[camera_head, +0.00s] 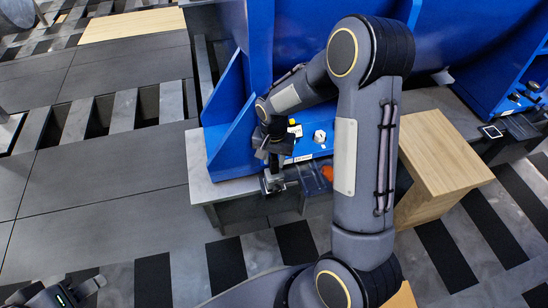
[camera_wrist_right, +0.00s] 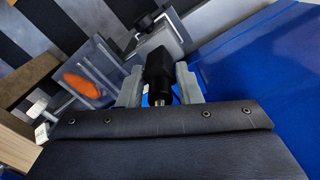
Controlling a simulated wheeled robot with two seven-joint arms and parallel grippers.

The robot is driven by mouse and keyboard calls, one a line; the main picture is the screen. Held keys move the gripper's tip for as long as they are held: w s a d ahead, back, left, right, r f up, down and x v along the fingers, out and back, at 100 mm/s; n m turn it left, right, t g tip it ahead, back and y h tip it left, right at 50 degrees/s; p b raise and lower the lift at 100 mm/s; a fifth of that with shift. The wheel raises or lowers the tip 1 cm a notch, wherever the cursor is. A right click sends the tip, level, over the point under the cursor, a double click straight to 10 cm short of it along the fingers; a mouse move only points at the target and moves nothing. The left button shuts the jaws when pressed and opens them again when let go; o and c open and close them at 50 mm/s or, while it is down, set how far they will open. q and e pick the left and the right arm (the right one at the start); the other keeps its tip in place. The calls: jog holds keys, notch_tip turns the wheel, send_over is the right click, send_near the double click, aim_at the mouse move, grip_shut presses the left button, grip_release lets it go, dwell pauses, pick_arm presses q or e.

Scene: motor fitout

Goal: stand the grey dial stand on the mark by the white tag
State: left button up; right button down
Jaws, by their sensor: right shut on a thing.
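My right gripper (camera_head: 272,163) reaches down at the front edge of the blue housing. In the right wrist view, its two grey fingers (camera_wrist_right: 158,88) are shut on a dark block (camera_wrist_right: 157,68). I cannot tell whether this block is part of the dial stand. A grey body with a black knob (camera_wrist_right: 160,38) lies just beyond the fingers; it also shows below the gripper in the head view (camera_head: 270,184). White labels (camera_head: 303,158) sit on the blue housing to the right of the gripper. The mark cannot be made out. My left gripper (camera_head: 92,284) is at the lower left, away from the bench.
A clear tray (camera_head: 313,180) with an orange piece (camera_head: 327,172) is right of the grey body. A wooden box (camera_head: 445,165) stands further right. The blue housing (camera_head: 230,130) walls in the gripper's far side. Bare grey bench (camera_head: 202,170) shows at left.

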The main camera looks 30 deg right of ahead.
jog(key=shift+f+b, duration=0.3)
jog(key=shift+f, duration=0.05)
dwell(0.7)
jog(key=c, duration=1.1)
grip_release()
jog(key=shift+o, duration=0.8)
notch_tip(320, 180, up, 8)
jog(key=p, duration=0.3)
jog(key=shift+f, duration=0.25)
jog(key=shift+r, duration=0.2)
jog(key=shift+r, duration=0.1)
